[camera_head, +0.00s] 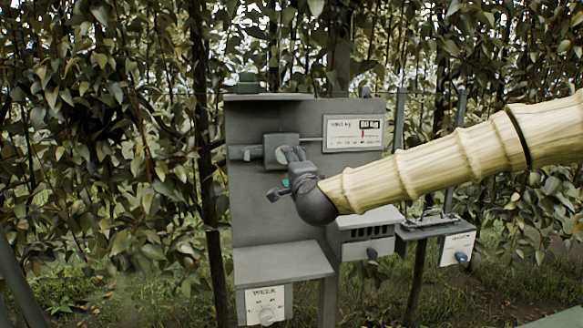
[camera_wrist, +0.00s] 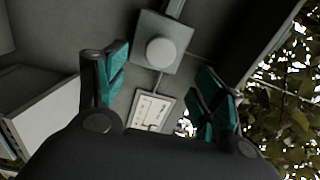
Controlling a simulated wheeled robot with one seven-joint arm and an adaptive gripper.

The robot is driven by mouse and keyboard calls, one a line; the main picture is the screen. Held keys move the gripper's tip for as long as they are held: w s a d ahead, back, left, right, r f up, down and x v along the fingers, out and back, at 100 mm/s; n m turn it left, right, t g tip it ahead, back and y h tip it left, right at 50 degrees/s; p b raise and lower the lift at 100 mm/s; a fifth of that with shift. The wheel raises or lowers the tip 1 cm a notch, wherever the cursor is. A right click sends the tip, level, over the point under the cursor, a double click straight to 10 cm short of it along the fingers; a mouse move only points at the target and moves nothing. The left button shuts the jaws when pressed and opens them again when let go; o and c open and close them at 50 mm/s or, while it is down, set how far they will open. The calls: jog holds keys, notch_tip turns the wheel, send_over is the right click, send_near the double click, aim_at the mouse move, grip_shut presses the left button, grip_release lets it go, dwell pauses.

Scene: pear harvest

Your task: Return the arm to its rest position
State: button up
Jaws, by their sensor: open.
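My gripper (camera_head: 284,172) is in front of the grey panel (camera_head: 255,216) in the head view, at the end of my arm, which comes in from the right. In the wrist view my gripper (camera_wrist: 160,88) has its teal-padded fingers spread wide with nothing between them. A square grey plate with a round pale knob (camera_wrist: 160,51) lies beyond the fingers. In the head view the gripper partly covers that fitting (camera_head: 279,148), and I cannot tell whether they touch.
A white gauge card (camera_head: 353,133) is at the panel's upper right. A grey shelf (camera_head: 283,262) juts out below, above a dial box (camera_head: 265,306). A slotted box (camera_head: 367,249) and a small tray stand (camera_head: 428,228) are to the right. Leafy trees surround the panel.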

jog(key=shift+f, duration=0.1)
jog(key=s+f+n+g+p, duration=0.1)
jog(key=s+f+n+g, duration=0.1)
jog(key=f, duration=1.1)
jog(key=s+f+n+g+p, duration=0.1)
jog(key=s+f+n+g, duration=0.15)
jog(key=f, duration=1.15)
jog(key=s+d+f+n+g, duration=0.25)
jog(key=s+f, duration=0.35)
jog(key=f, duration=0.4)
jog(key=s+d+f+n+g, duration=0.1)
jog(key=s+d+f+g, duration=0.15)
jog(key=s+f, duration=0.55)
jog(key=s+d+f+n+g+h+p, duration=0.2)
jog(key=s+d+f, duration=0.3)
jog(key=s+f, duration=0.45)
jog(key=s+d+f+n+g, duration=0.1)
jog(key=s+d+f+g, duration=0.1)
jog(key=s, duration=0.7)
jog(key=s+d+f+n+g+h, duration=0.1)
jog(key=s+d+f+n+g, duration=0.1)
jog(key=s+d+f, duration=0.3)
jog(key=s+d+f+n+g+h+p, duration=0.1)
jog(key=s+d+f+g, duration=0.1)
jog(key=s+d, duration=0.5)
jog(key=s+f, duration=0.1)
jog(key=s, duration=0.4)
jog(key=shift+s+f, duration=0.2)
jog(key=shift+s, duration=0.2)
jog(key=shift+d, duration=0.1)
